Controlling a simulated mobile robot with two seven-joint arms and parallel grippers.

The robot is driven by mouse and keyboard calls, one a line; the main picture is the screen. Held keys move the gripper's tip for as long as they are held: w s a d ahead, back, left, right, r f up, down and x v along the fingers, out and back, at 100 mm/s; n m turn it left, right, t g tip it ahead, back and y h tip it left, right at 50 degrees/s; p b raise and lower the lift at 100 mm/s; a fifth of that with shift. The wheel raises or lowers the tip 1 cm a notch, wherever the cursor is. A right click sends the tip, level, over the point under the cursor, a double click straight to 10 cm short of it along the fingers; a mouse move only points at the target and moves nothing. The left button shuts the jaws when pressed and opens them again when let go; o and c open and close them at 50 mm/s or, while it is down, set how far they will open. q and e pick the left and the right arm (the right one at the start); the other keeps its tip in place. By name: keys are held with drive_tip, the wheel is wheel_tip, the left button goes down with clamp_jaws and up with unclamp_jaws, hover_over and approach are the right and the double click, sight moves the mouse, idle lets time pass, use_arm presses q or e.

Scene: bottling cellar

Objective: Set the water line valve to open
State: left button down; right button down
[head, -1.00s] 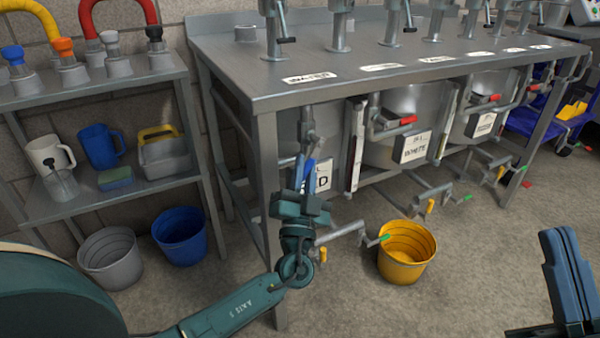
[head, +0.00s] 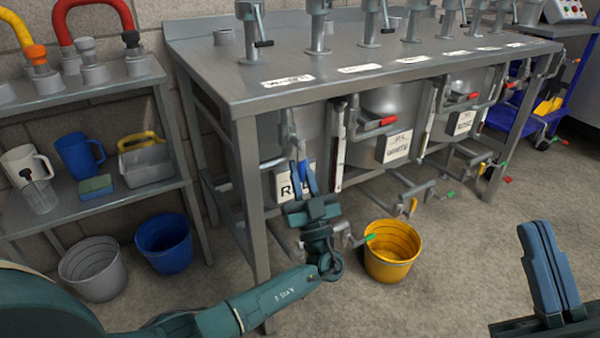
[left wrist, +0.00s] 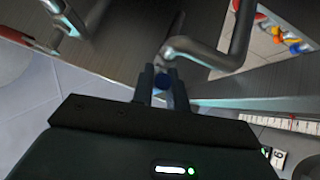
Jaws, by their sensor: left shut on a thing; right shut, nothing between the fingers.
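The water line valve shows at the front left of the bench, below the "WATER" label (head: 287,80), with a grey pipe (head: 289,128) and a blue handle (head: 303,173). My left gripper (head: 304,176) is shut on this blue handle. In the left wrist view the blue handle end (left wrist: 165,83) sits between the two fingertips, next to a bent metal pipe (left wrist: 215,55). The fingers hide much of the handle, so its exact angle is hard to tell. My right gripper (head: 548,268) is shut and empty at the lower right, away from the bench.
Steel tanks with red-handled valves (head: 380,124) stand under the bench (head: 400,75). A yellow bucket (head: 392,252) is on the floor right of my left gripper. A shelf (head: 100,205) with jugs stands left, with a blue bucket (head: 164,245) beneath.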

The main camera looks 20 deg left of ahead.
use_arm(q)
drive_tip(key=shift+w+a+r, duration=0.1)
drive_tip(key=shift+w, duration=0.05)
drive_tip(key=c, duration=1.4)
unclamp_jaws()
